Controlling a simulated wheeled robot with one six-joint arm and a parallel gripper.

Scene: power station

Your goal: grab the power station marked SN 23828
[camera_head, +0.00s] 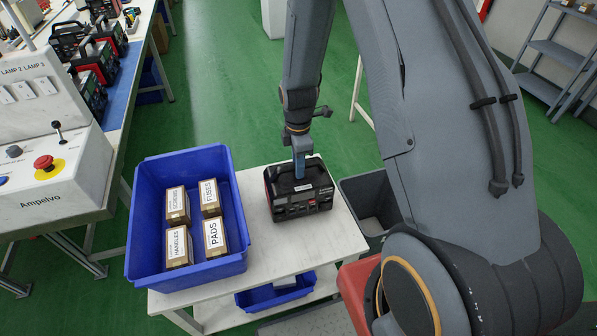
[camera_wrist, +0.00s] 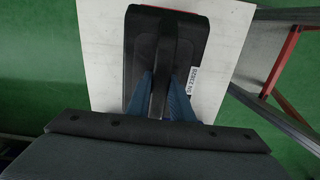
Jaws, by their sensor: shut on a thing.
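A black power station (camera_head: 298,200) with red trim stands upright on the white table, right of the blue bin. My gripper (camera_head: 299,168) comes down from above and is shut on its top handle. In the wrist view the blue fingers of my gripper (camera_wrist: 163,98) press on both sides of the dark handle of the power station (camera_wrist: 190,45). A white label (camera_wrist: 276,80) on its right edge there reads what looks like SN 23828. The power station appears to rest on the table top.
The blue bin (camera_head: 137,225) on the white table (camera_head: 250,246) holds boxes marked SCREWS, FUSES, HANDLES and PADS. A grey bin (camera_head: 358,196) stands close right of the table. More power stations (camera_head: 92,62) stand on the bench at left, near a control panel (camera_head: 45,150) with a red button.

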